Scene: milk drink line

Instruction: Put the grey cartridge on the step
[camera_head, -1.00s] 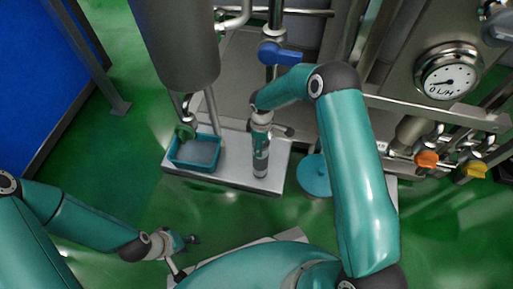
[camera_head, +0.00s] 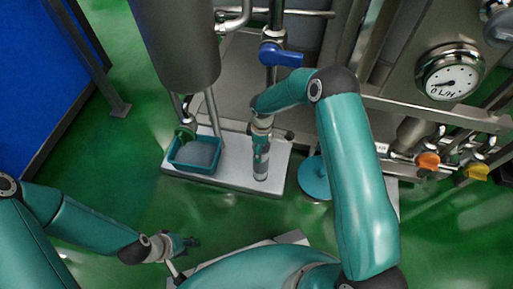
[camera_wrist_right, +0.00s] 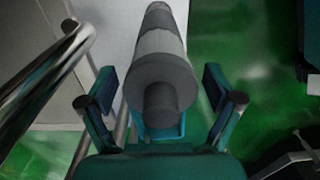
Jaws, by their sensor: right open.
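The grey cartridge (camera_head: 261,168) stands upright on the light grey step (camera_head: 228,172), near its right part. In the right wrist view the cartridge (camera_wrist_right: 160,75) lies between my right fingers, with its narrow end nearest the camera. My right gripper (camera_head: 261,146) points down around the cartridge; it also shows in the right wrist view (camera_wrist_right: 160,88). Its fingers are open, with gaps on both sides of the cartridge. My left gripper (camera_head: 188,242) is low at the left, apart from the step. Its fingers are too small to tell open from shut.
A teal tray (camera_head: 196,168) sits on the left part of the step, below a grey tank (camera_head: 175,45). A round teal disc (camera_head: 314,178) is right of the step. Pipes, a blue-handled valve (camera_head: 281,55) and a gauge (camera_head: 449,75) stand behind. Green floor lies open at left.

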